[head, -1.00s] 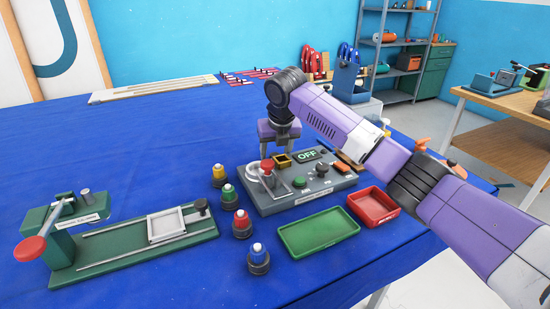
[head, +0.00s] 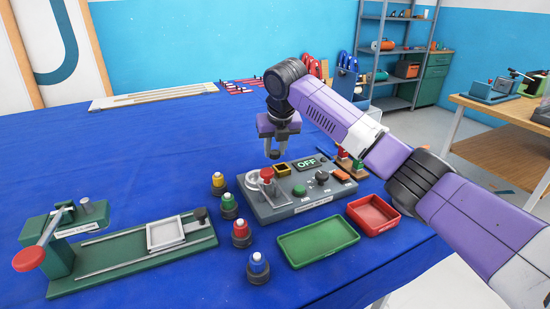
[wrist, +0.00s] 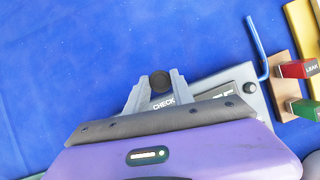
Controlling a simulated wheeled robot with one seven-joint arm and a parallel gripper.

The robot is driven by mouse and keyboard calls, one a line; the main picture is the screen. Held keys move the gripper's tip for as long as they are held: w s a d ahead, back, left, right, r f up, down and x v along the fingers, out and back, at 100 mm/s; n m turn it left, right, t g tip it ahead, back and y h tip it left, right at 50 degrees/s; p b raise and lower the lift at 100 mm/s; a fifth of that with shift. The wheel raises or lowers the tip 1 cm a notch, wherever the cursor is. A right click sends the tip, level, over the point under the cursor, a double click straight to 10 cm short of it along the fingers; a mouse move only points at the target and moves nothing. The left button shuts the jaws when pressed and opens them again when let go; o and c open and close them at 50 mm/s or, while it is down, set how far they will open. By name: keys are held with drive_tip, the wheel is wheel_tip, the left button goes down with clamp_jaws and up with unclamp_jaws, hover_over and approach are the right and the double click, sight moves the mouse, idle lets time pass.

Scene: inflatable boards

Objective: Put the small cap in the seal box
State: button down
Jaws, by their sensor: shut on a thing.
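My gripper (head: 273,153) hangs near the back edge of the grey test device (head: 295,206), fingers pointing down. In the wrist view its two grey fingers are shut on a small, dark, round cap (wrist: 159,81), above or beside the device's "CHECK" edge. The cap is hard to make out in the head view. A red open box (head: 374,214) with a front label too small to read stands right of the device. A green open tray (head: 318,238) lies in front of it. Both look empty. I cannot tell by label which is the seal box.
Several colour-banded plugs (head: 241,233) stand left of the device. A green slide fixture (head: 140,250) with a red-knobbed lever is at the left. Red and green blocks (wrist: 298,69) stand behind the device.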

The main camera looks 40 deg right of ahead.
sight(275, 153)
wheel_tip(275, 153, up, 16)
drive_tip(key=p, duration=0.1)
drive_tip(key=shift+r, duration=0.15)
